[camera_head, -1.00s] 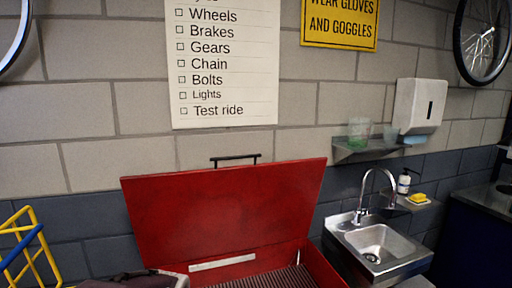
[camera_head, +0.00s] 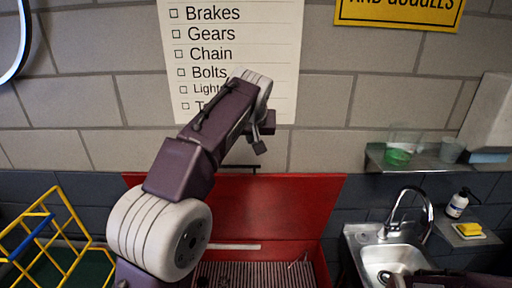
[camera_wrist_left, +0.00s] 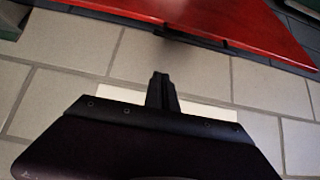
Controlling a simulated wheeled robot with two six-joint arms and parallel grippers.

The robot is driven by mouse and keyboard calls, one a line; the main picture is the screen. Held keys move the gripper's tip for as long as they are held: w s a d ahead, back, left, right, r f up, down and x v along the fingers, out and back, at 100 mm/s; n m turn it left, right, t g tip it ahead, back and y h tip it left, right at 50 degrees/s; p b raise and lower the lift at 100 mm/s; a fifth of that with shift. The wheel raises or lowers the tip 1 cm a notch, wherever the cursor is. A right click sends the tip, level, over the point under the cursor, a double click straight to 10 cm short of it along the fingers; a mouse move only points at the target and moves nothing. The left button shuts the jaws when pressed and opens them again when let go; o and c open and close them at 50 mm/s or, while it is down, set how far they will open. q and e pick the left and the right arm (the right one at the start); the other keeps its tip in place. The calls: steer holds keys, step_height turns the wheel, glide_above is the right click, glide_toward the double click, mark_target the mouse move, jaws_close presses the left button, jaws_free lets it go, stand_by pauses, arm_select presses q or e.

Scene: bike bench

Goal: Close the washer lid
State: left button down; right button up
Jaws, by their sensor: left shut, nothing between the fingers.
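The red washer lid (camera_head: 310,205) stands open and upright against the wall, with my left arm in front of part of it. Its black handle (camera_head: 238,168) is at the top edge, partly hidden by the arm. The ribbed inside of the red washer (camera_head: 255,275) shows below the lid. My left gripper (camera_head: 258,141) is above the lid's top edge, shut and empty. In the left wrist view the shut fingers (camera_wrist_left: 161,90) appear over the wall, apart from the red lid and its dark handle edge (camera_wrist_left: 190,38). My right gripper cannot be made out; a dark arm part shows at the lower right.
A steel sink (camera_head: 385,262) with a curved tap stands right of the washer. A shelf (camera_head: 410,164) with cups hangs above it. A soap bottle (camera_head: 458,203) and yellow sponge (camera_head: 468,229) sit farther right. A yellow rack (camera_head: 62,232) stands at left.

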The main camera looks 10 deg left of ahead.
arm_select(q)
steer(key=x, duration=0.2)
steer(key=d+x, duration=0.1)
steer(key=x, duration=0.1)
steer(key=shift+w+f, duration=0.2)
steer(key=shift+w, duration=0.1)
steer(key=f, duration=0.2)
steer(key=w+f, duration=0.1)
steer(key=a+f+p, duration=0.1)
steer(key=f, duration=0.1)
steer(key=shift+w+f, duration=0.15)
steer(key=shift+f, duration=0.2)
steer(key=shift+s+d+f, duration=0.1)
steer(key=shift+s+d, duration=0.2)
steer(key=shift+s, duration=0.35)
steer(key=shift+a, duration=0.1)
arm_select(e)
steer(key=shift+w+d+r, duration=0.15)
steer(key=shift+d+r, duration=0.05)
steer(key=shift+r, duration=0.15)
arm_select(q)
steer(key=shift+w+a+f, duration=0.1)
steer(key=shift+w, duration=0.05)
arm_select(e)
steer(key=shift+w, duration=0.1)
